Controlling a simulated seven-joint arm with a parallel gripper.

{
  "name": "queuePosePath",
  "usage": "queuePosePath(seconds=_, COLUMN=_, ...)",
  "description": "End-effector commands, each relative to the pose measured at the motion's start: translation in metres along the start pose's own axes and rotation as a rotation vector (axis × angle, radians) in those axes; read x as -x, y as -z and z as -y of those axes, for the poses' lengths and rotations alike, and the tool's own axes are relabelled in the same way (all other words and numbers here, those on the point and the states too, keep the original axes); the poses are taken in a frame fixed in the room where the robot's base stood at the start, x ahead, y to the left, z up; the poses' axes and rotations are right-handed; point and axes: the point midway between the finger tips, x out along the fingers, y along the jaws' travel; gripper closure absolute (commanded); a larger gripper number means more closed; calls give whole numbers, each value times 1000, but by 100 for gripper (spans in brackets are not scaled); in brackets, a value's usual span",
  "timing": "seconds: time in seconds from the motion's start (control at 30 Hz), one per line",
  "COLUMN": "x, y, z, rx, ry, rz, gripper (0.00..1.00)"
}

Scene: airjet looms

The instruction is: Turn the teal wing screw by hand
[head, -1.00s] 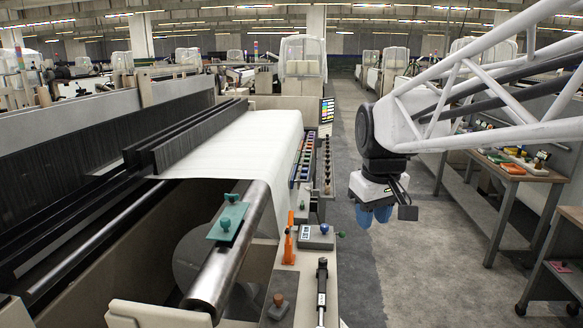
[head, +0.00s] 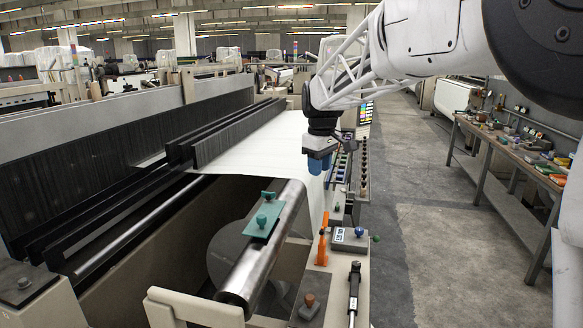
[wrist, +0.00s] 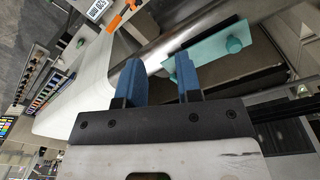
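My gripper (head: 319,164) hangs above the white cloth, behind and right of the plate, touching nothing. In the wrist view its two blue fingers (wrist: 159,72) are apart, with nothing held between them.
White cloth (head: 250,146) covers the far roller. A workbench (head: 500,150) stands across the clear aisle.

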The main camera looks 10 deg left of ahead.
Motion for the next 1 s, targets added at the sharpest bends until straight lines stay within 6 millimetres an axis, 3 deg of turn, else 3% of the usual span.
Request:
queuePosePath(seconds=0.03, x=-5, y=18, z=-2, rx=30, ry=5, rz=4, gripper=68)
queuePosePath(seconds=0.3, x=-30, y=102, z=-4, rx=194, ry=26, rz=21, gripper=68)
queuePosePath(seconds=0.53, x=-51, y=164, z=0, rx=316, ry=41, rz=31, gripper=68)
queuePosePath(seconds=0.7, x=-60, y=190, z=4, rx=367, ry=46, rz=34, gripper=68)
queuePosePath(seconds=1.0, x=-63, y=197, z=5, rx=383, ry=48, rz=35, gripper=68)
